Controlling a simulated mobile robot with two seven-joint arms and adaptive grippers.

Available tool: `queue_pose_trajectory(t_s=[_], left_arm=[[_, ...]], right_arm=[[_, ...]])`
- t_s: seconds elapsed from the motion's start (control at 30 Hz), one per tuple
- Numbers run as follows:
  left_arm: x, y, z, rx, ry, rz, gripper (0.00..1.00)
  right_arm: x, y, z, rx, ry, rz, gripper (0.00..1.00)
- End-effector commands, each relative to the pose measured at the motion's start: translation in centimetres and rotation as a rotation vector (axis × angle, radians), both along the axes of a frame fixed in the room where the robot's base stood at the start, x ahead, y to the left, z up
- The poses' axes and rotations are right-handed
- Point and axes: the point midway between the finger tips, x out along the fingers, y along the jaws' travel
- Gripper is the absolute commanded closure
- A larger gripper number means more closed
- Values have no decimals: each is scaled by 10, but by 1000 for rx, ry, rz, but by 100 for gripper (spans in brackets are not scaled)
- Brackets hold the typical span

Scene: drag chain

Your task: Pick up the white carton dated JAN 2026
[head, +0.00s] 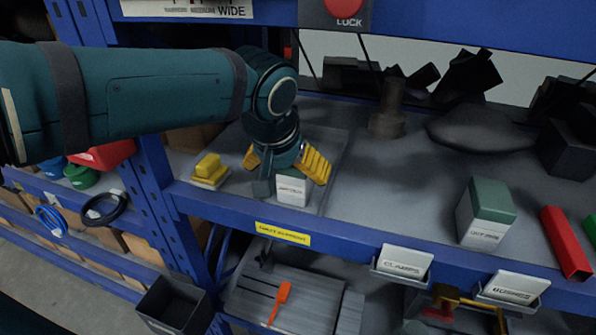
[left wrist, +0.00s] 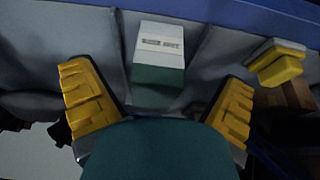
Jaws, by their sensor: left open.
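A white carton (head: 292,190) with small dark print stands on the blue-edged shelf, directly below my left gripper (head: 284,168). The print is too blurred to read the date. In the left wrist view this carton (left wrist: 160,45) shows a white printed face and a dark green part, between and ahead of the two yellow fingers of the left gripper (left wrist: 157,76). The fingers are spread, with a gap on both sides of the carton. A second white carton (head: 483,225) with a green top stands farther right; its label is also unreadable. My right gripper is not in view.
A yellow block on a pale base (head: 208,170) sits left of the near carton. A red block (head: 566,243) lies at the right. Dark lumpy objects (head: 470,135) fill the back. A blue upright (head: 165,190) borders the shelf's left side. Shelf between the cartons is clear.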

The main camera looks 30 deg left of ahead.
Motion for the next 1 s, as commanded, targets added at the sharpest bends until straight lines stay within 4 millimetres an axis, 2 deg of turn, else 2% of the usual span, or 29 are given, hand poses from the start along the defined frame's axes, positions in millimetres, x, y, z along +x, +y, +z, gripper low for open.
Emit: queue_pose_trajectory(t_s=[0.17, 0.5, 0.6, 0.87, 0.97, 1.0], left_arm=[[10, 2, 0, 0, 0, 0, 1], [54, 13, -1, -2, 2, 1, 1], [55, 14, -10, -2, 2, 1, 1], [56, 13, -11, -1, 0, 0, 1], [56, 13, -11, -1, 0, 0, 33], [56, 13, -11, -1, 0, 0, 47]], right_arm=[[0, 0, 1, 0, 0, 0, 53], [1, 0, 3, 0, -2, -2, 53], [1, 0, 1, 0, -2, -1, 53], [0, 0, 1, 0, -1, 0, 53], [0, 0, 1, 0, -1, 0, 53], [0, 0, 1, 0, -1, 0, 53]])
